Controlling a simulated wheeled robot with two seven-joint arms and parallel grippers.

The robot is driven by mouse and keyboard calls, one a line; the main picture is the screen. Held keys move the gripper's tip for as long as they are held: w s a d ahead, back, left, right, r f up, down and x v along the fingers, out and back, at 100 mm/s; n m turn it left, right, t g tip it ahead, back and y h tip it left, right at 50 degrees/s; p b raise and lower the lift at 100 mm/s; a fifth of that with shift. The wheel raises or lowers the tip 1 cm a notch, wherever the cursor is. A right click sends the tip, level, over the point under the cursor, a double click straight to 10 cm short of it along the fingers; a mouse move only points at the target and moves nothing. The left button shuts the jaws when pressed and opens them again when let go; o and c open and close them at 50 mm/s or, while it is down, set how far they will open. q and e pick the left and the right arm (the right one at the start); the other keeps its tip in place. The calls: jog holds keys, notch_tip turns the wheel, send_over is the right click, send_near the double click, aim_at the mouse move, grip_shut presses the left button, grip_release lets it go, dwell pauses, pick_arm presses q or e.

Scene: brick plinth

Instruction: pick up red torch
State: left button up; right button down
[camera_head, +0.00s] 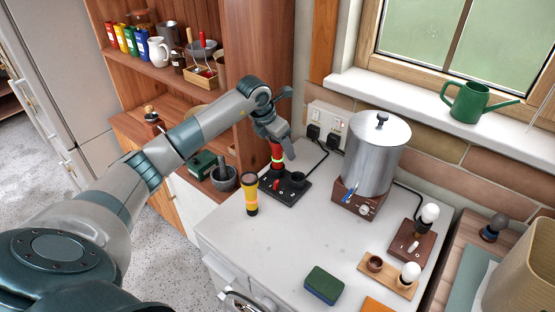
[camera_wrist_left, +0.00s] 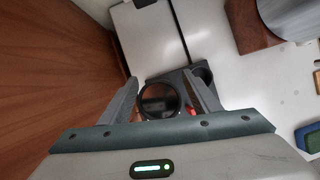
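The red torch (camera_head: 277,155) stands upright in the black dock (camera_head: 296,194) near the back left of the white worktop. It has a green lit ring and a black lower part. My left gripper (camera_head: 277,143) is above it with fingers pointing down, open around its upper part. In the left wrist view, the torch's dark round end (camera_wrist_left: 158,99) lies between the two spread fingers (camera_wrist_left: 160,82), nearer the left finger. I cannot tell whether either finger touches it. The hand hides part of the torch's top in the head view. My right gripper is not in view.
A yellow torch (camera_head: 250,194) stands just in front of the dock. A metal urn (camera_head: 376,155) stands to the right, with sockets (camera_head: 327,126) on the wall behind. A wooden shelf unit (camera_head: 262,80) is close on the left. The worktop's front middle is clear beside a green-blue sponge (camera_head: 324,285).

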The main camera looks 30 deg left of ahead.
pick_arm(q)
jog(key=c, duration=1.1)
jog(key=shift+o, duration=0.3)
jog(key=shift+r, duration=0.2)
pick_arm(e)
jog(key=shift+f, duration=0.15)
